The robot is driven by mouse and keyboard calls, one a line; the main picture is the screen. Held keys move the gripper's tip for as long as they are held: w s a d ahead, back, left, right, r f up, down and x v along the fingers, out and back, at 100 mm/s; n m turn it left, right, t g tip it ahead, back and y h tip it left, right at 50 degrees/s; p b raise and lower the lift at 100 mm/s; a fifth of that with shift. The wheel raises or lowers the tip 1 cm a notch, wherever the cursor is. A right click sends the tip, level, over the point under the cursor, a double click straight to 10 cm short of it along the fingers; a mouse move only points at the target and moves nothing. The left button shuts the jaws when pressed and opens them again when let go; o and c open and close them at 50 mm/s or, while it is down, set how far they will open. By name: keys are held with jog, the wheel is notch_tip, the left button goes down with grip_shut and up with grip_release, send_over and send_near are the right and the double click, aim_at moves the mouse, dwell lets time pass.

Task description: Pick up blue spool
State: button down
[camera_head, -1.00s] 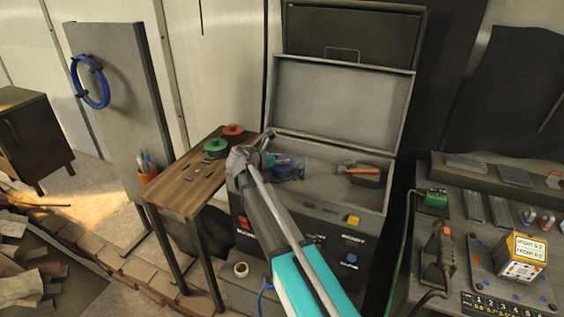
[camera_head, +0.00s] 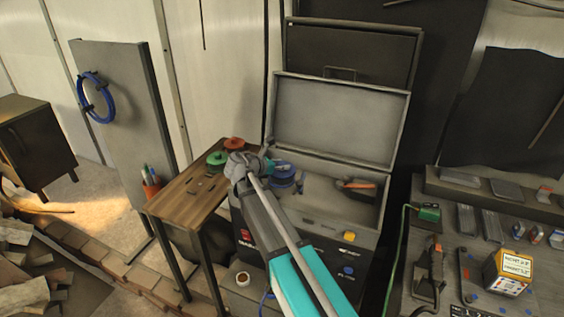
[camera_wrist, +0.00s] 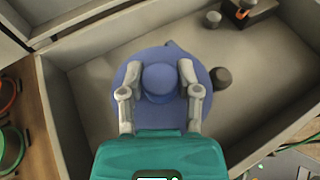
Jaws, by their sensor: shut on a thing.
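The blue spool (camera_wrist: 163,56) is in the middle of the wrist view, over the open grey case. My gripper (camera_wrist: 160,84) has its two fingers on either side of the spool's raised hub and is shut on it. In the head view the spool (camera_head: 284,176) shows at the end of my arm, partly hidden by my gripper (camera_head: 268,166). I cannot tell whether the spool touches the case floor.
The open case (camera_head: 325,201) has its lid up behind. A dark block with an orange part (camera_head: 357,187) lies in it. A wooden side table (camera_head: 190,197) with a green spool (camera_head: 217,158) and a red spool (camera_head: 235,143) stands left.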

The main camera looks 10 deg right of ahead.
jog(key=s+a+r+p, duration=0.1)
jog(key=s+r+p, duration=0.4)
jog(key=s, duration=0.5)
jog(key=shift+s+a+r, duration=0.2)
jog(key=shift+a+r, duration=0.2)
jog(key=shift+r, duration=0.15)
